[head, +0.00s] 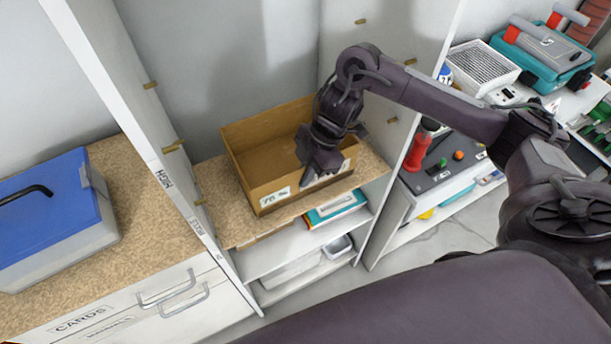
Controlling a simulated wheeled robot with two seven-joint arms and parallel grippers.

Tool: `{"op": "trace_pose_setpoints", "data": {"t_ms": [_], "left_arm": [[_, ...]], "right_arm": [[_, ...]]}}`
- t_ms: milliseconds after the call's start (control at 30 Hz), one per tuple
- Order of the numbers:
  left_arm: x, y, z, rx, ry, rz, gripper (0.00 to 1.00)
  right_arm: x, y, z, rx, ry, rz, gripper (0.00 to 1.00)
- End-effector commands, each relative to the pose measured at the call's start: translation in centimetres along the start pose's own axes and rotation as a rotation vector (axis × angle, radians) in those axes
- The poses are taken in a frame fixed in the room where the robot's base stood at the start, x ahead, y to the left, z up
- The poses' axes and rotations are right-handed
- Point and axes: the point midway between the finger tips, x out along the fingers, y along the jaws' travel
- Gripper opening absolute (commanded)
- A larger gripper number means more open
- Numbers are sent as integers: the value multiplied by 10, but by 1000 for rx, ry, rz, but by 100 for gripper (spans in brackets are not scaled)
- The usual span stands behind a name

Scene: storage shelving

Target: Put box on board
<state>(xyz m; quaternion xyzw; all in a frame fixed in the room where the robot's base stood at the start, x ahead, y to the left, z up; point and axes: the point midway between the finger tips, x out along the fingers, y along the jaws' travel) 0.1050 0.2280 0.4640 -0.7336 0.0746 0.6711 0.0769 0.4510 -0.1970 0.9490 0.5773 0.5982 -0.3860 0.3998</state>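An open brown cardboard box (258,168) with a small white label reading "76 B" sits on a chipboard board (222,208) inside the white shelving. The box is upright, slightly turned, with its front edge close to the board's front edge. My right gripper (318,178) reaches down from the right over the box's front right part, at its front wall. The fingers overlap the wall in the picture, and whether they are closed on it cannot be told. My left gripper is not in view.
White upright panels (160,150) flank the board on both sides. Below it is a lower shelf with books (335,208). A blue-lidded case (45,205) stands on the left counter. A red flask (418,148) and a teal toolbox (540,60) are at the right.

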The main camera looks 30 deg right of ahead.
Motion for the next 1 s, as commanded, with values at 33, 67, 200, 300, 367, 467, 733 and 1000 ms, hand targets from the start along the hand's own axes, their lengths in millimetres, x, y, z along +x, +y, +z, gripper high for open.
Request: {"op": "trace_pose_setpoints", "data": {"t_ms": [33, 67, 200, 300, 367, 467, 733, 1000], "left_arm": [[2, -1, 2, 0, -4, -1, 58], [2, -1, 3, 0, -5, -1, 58], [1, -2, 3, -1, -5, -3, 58], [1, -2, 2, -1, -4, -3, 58], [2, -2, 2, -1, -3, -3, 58], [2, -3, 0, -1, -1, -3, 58], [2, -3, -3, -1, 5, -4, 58], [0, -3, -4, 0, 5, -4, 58]], "right_arm": [[4, 0, 2, 2, 2, 1, 0], [5, 0, 2, 1, 2, 1, 0], [5, 1, 2, -1, 0, 3, 0], [5, 1, 2, -1, 0, 3, 0], [6, 0, 3, 0, 0, 2, 0], [8, 0, 4, 0, 0, 1, 7], [8, 0, 3, 0, 0, 1, 25], [-2, 2, 2, -1, -2, 5, 25]]}}
